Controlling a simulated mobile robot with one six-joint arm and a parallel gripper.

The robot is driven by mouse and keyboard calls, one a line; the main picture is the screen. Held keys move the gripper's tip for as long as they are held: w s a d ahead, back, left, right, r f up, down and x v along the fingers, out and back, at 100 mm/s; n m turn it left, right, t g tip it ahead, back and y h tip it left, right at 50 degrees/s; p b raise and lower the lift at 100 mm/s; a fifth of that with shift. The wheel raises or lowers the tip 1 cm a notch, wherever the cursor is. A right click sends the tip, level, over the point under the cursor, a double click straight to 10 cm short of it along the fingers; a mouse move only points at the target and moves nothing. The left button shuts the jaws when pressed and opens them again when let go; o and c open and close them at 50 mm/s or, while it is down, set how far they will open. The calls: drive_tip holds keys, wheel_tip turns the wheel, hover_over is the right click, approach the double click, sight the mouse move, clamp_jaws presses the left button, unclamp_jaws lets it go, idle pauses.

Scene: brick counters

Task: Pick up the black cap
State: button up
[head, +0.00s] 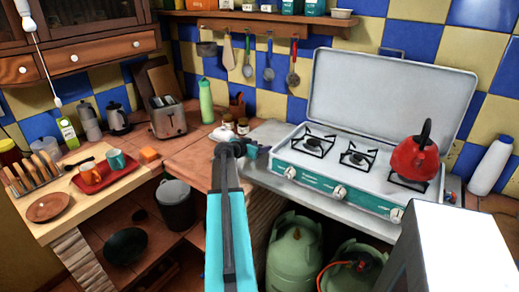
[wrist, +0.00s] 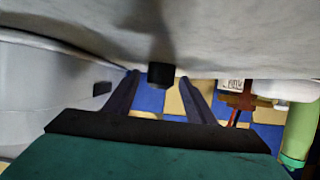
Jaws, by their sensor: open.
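The black cap (wrist: 160,75) shows in the wrist view as a short dark cylinder against a grey-white stone surface (wrist: 90,35). My gripper (wrist: 158,80) is open, with one dark finger on each side of the cap in that picture. Gaps show between the cap and both fingers. I cannot tell how far the cap is beyond the fingertips. In the head view my gripper (head: 264,151) is over the grey counter, left of the stove. I cannot make out the cap there.
The stove (head: 345,175) with a red kettle (head: 413,160) stands to the right. Small jars (head: 228,122) and a green bottle (head: 206,100) stand behind my gripper. A toaster (head: 167,117) is farther left.

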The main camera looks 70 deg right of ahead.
sight(260, 145)
drive_tip(key=shift+c, duration=0.4)
drive_tip(key=c, duration=1)
drive_tip(key=shift+r, duration=0.1)
drive_tip(key=shift+r+b, duration=0.85)
drive_tip(key=shift+r, duration=4.05)
